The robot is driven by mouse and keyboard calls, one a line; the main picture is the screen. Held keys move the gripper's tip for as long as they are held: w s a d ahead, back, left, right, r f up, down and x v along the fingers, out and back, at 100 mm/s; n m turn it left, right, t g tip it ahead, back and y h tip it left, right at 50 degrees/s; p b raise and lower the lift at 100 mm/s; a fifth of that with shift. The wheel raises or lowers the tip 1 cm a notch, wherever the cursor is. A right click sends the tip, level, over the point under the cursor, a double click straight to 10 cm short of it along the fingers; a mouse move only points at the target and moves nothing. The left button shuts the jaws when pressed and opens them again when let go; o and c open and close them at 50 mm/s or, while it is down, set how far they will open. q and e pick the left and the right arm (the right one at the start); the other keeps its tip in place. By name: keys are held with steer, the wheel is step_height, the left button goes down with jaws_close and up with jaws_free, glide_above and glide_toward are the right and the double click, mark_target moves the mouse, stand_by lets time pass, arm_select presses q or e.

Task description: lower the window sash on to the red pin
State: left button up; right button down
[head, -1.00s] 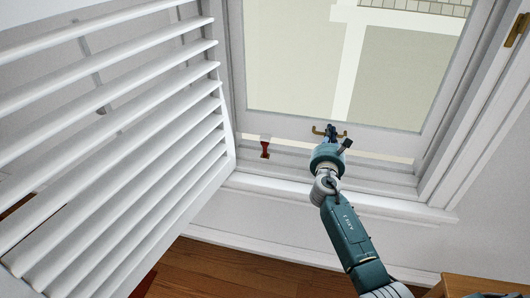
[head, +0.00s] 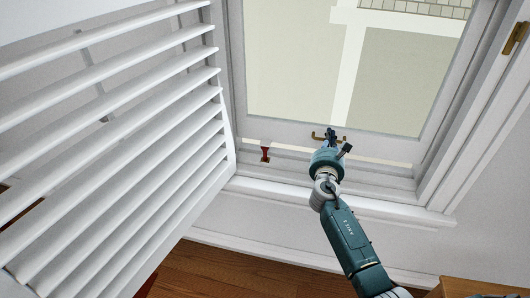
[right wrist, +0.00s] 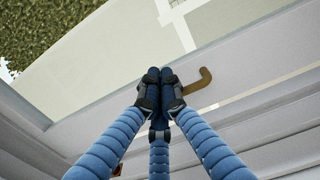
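The window sash (head: 290,128) is a pale frame with glass, raised a little above the sill, with a narrow bright gap below its bottom rail. The red pin (head: 265,154) stands in that gap, left of my gripper. Its top is at or very near the rail's lower edge; I cannot tell if they touch. My right gripper (head: 331,135) is at the brass handle (head: 316,136) on the bottom rail. My left gripper is out of view.
A white louvred shutter (head: 120,160) stands open at the left, beside the window. The sill (head: 300,190) runs below the sash. A brass fitting (head: 516,34) is on the right frame. A wooden piece of furniture (head: 480,286) is at the lower right.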

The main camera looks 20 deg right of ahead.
steer(key=p+v, duration=0.2)
steer(key=v, duration=0.6)
steer(key=shift+p, duration=0.35)
steer(key=shift+a, duration=0.1)
